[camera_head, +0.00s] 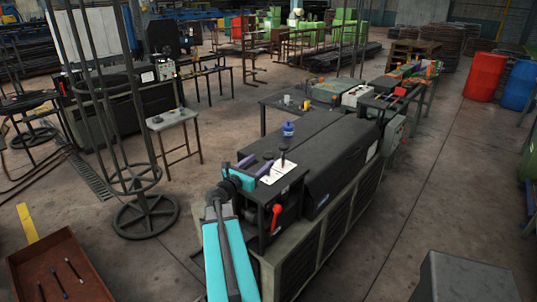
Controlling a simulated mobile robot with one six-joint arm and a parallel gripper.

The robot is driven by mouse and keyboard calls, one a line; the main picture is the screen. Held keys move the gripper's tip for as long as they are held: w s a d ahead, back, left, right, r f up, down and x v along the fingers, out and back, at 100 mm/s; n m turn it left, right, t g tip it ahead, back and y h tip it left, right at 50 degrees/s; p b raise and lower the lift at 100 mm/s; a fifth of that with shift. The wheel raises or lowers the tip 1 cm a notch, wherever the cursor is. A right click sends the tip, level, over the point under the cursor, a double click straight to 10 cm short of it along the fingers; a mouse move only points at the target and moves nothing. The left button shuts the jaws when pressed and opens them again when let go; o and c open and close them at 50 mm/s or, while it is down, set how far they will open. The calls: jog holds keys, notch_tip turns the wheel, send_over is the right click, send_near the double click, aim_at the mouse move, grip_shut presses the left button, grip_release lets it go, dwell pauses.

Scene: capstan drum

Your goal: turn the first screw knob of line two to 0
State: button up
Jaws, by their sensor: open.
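My teal arm reaches up from the bottom to the near end of a long dark machine (340,150). My gripper (259,163) has two purple fingers, spread apart above the machine's near top. A small dark knob-like part (268,156) shows by the fingers, and a dark upright part (283,160) stands just right of them. A white plate (284,174) lies beside and below the fingers. Which part is the first screw knob of line two, and its setting, are too small to tell. I cannot tell whether the fingers touch anything.
A red-knobbed lever (276,211) sticks up at the machine's near end. A blue container (289,129) stands on its top. A tall wire rack (145,215) and a small table (173,120) stand left. A rusty tray (60,272) is at lower left. The right floor is largely clear.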

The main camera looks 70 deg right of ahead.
aim_at(265, 158)
jog(key=shift+s+d+p, duration=0.2)
jog(key=shift+d+p, duration=0.15)
jog(key=shift+d, duration=0.75)
jog(key=shift+s+d+p, duration=0.2)
jog(key=shift+d+p, duration=0.15)
jog(key=shift+d, duration=0.8)
jog(key=shift+s+d+p, duration=0.2)
jog(key=shift+d+p, duration=0.15)
jog(key=shift+d, duration=0.75)
jog(key=shift+c, duration=0.3)
jog(key=c, duration=1)
